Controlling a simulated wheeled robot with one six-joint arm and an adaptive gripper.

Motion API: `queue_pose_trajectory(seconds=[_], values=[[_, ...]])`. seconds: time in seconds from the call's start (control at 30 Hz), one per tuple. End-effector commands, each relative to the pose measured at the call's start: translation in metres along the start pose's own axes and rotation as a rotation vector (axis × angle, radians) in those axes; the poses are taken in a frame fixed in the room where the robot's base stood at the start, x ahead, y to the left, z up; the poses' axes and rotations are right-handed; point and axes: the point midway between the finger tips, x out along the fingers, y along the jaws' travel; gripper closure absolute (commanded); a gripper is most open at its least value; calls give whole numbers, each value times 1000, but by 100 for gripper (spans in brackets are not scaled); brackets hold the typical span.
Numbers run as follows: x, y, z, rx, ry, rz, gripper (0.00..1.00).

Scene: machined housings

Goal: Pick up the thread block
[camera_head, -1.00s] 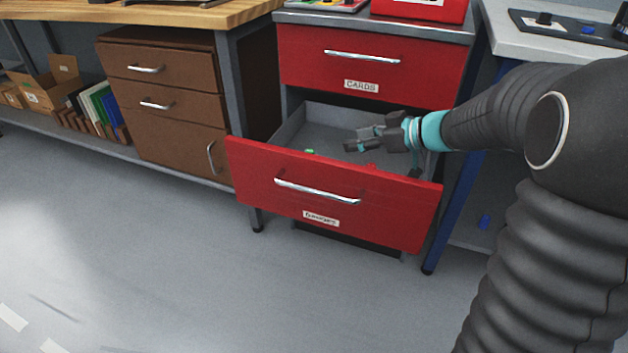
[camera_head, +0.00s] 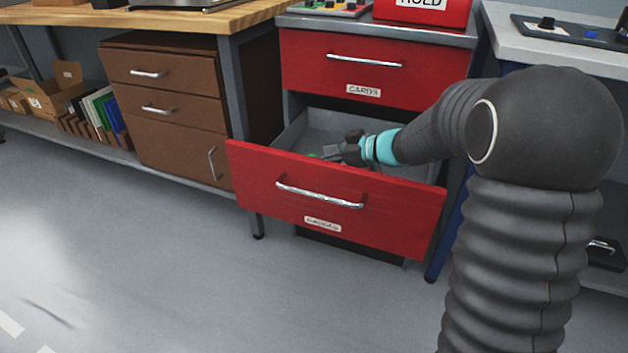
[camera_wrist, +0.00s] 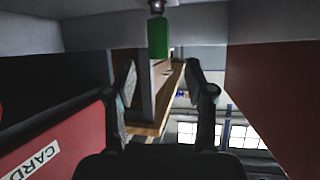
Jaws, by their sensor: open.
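A small green piece (camera_head: 313,155) lies inside the open lower red drawer (camera_head: 330,205), mostly hidden by the drawer front. In the wrist view the green piece (camera_wrist: 158,38) has a dark metallic end and shows ahead, between the lines of the fingers. I cannot tell for certain whether it is the thread block. My gripper (camera_head: 332,153) is low inside the drawer, just right of the green piece. In the wrist view my gripper (camera_wrist: 160,85) has its fingers spread, with nothing between the tips.
The shut red drawer marked CARDS (camera_head: 365,68) is above the open one. A red box (camera_head: 425,8) stands on the cabinet top. A brown cabinet (camera_head: 165,100) is at the left. The drawer walls and red front closely surround my gripper.

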Motion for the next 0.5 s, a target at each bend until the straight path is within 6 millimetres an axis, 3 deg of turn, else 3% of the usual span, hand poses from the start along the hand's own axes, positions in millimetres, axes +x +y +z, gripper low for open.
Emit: queue_pose_trajectory(seconds=[0.3, 0.5], values=[[41, -1, 3, 1, -1, -3, 46], [47, 0, 2, 0, 0, 0, 46]])
